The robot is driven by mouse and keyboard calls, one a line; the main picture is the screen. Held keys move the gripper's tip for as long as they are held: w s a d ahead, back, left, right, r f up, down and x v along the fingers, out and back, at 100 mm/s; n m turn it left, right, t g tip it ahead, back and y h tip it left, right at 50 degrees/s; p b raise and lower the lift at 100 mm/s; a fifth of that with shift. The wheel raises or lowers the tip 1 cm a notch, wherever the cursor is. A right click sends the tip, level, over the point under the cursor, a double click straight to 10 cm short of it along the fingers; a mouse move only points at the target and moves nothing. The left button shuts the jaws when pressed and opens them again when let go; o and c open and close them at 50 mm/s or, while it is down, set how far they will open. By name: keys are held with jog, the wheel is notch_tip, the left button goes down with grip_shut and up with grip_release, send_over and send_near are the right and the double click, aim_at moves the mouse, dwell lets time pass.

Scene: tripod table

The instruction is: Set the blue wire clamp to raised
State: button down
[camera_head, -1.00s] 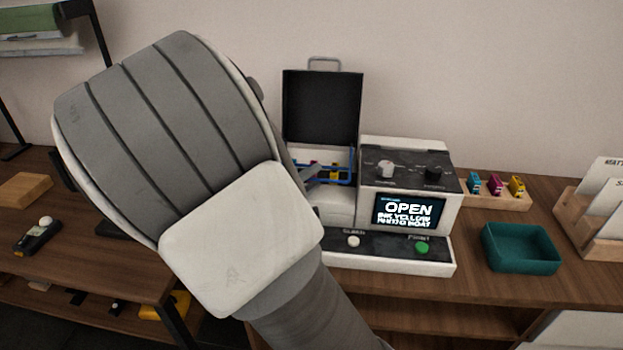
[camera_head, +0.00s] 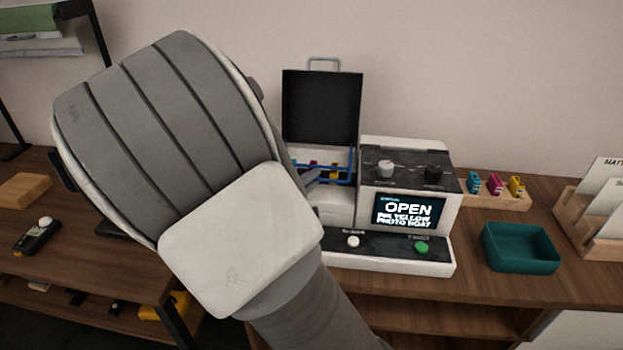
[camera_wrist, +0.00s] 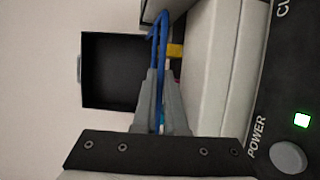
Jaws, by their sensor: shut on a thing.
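The blue wire clamp (camera_head: 352,168) is a thin bent wire frame in the open bay of the white and black printer (camera_head: 408,178). It also shows in the wrist view (camera_wrist: 164,38), running down between my fingers. My gripper (camera_head: 316,175) reaches into the bay from the left, and most of it is hidden behind my arm in the head view. In the wrist view my gripper (camera_wrist: 160,75) has its two grey fingers close together around the blue wire. Coloured pieces, including a yellow one (camera_wrist: 175,50), lie beside the clamp. The clamp's exact angle is hard to tell.
The printer's black lid (camera_head: 322,108) stands open behind the bay. The screen (camera_head: 408,211) reads "OPEN". A teal tray (camera_head: 520,248) and a wooden rack (camera_head: 497,200) with coloured cartridges stand to the right. A card holder (camera_head: 590,225) is at the far right.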

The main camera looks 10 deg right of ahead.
aim_at(312, 166)
dwell(0.7)
notch_tip(312, 166, up, 3)
jog(key=p, duration=0.2)
jog(key=g+y+p, duration=0.1)
jog(key=p, duration=0.2)
jog(key=shift+w+r+n+g, duration=0.1)
jog(key=shift+r+n+g, duration=0.1)
jog(key=shift+n+g, duration=0.1)
jog(key=w+d+r+n+g+y+p, duration=0.2)
jog(key=w+r+g+y+p, duration=0.5)
jog(key=p, duration=1.5)
jog(key=w+d+r+h+p, duration=0.1)
jog(key=w+d+r+h, duration=0.2)
jog(key=w, duration=0.4)
jog(key=shift+w+d+r+t, duration=0.3)
jog(key=shift+w+d+r, duration=0.05)
jog(key=shift+d+r, duration=0.3)
jog(key=c, duration=1)
grip_release()
jog(key=shift+w, duration=0.15)
jog(key=shift+o, duration=0.2)
